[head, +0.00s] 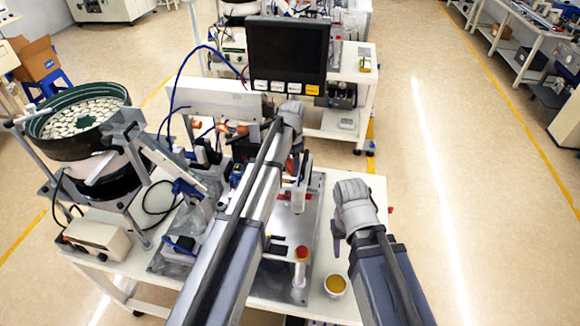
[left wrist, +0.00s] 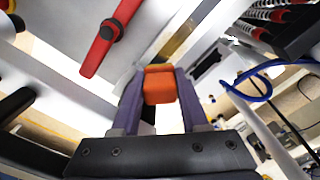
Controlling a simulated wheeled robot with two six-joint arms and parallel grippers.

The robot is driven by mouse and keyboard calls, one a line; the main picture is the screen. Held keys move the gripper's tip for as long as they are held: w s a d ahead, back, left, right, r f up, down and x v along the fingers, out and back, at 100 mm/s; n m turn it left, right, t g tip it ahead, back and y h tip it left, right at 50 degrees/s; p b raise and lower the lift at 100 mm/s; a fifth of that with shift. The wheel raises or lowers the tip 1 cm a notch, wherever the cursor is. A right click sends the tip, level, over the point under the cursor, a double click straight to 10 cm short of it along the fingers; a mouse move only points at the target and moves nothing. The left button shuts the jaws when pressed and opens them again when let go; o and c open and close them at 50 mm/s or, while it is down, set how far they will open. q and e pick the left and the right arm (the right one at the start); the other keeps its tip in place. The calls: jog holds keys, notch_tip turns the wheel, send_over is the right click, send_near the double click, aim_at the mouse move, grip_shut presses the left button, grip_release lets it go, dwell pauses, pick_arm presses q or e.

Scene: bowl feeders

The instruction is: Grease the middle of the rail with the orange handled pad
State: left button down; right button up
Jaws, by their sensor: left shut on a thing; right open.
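In the left wrist view the orange handle (left wrist: 160,88) of the pad sits between the two purple fingers of my left gripper (left wrist: 158,80), which is shut on it. The pad's working face is hidden behind the handle. A pale metal strip with a yellowish part (left wrist: 178,42) lies beyond the handle; I cannot tell whether it is the rail or whether the pad touches it. In the head view my left gripper (head: 292,112) is over the far part of the machine, its fingers hidden by the wrist. My right gripper (head: 350,212) is open over the bench's right side; its fingers barely show.
An open cup of yellow-brown stuff (head: 335,285) stands at the bench's near right. A red-topped post (head: 302,254) stands beside it on the metal plate. A bowl feeder (head: 80,120) is at left, a dark monitor (head: 287,48) behind. A red lever (left wrist: 108,35) shows in the wrist view.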

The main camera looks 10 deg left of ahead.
aim_at(290, 162)
pick_arm(q)
jog(key=shift+d+r, duration=0.1)
jog(key=shift+r, duration=0.55)
pick_arm(e)
jog(key=shift+r, duration=0.6)
pick_arm(q)
jog(key=shift+r+p, duration=0.1)
jog(key=shift+p, duration=0.2)
pick_arm(e)
jog(key=shift+r, duration=0.15)
pick_arm(q)
notch_tip(290, 162, up, 3)
jog(key=p, duration=0.3)
pick_arm(e)
notch_tip(290, 162, up, 3)
jog(key=shift+f, duration=0.1)
pick_arm(q)
jog(key=shift+s+a, duration=0.2)
jog(key=shift+a, duration=0.05)
pick_arm(e)
jog(key=shift+s+f, duration=0.1)
jog(key=shift+s, duration=0.1)
